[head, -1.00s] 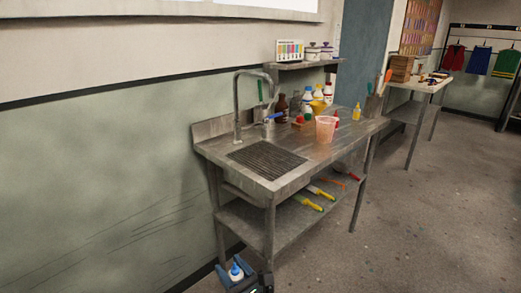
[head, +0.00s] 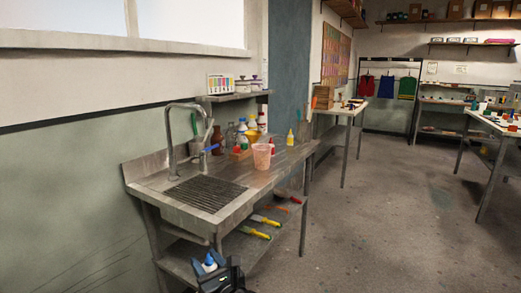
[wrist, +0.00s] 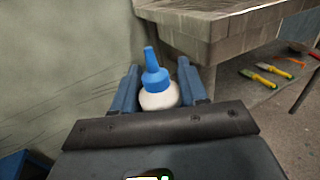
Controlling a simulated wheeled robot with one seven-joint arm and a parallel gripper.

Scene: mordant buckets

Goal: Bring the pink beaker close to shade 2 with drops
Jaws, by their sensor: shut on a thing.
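The pink beaker (head: 262,156) stands upright on the metal sink bench, right of the sink's drain grid in the head view. My gripper (head: 209,267) is low at the bottom of the head view, in front of the bench and apart from it. It is shut on a white dropper bottle with a blue pointed cap, which shows between the blue fingers in the wrist view (wrist: 157,92). The bottle is roughly upright. A colour shade card (head: 220,83) stands on the small shelf above the bench; its numbers are too small to read.
The sink bench (head: 278,172) carries a tall tap (head: 170,140), several bottles and a yellow dropper bottle (head: 290,138). Yellow-handled brushes (head: 258,227) lie on its lower shelf. Other tables stand at the back and right. The floor (head: 370,230) right of the bench is clear.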

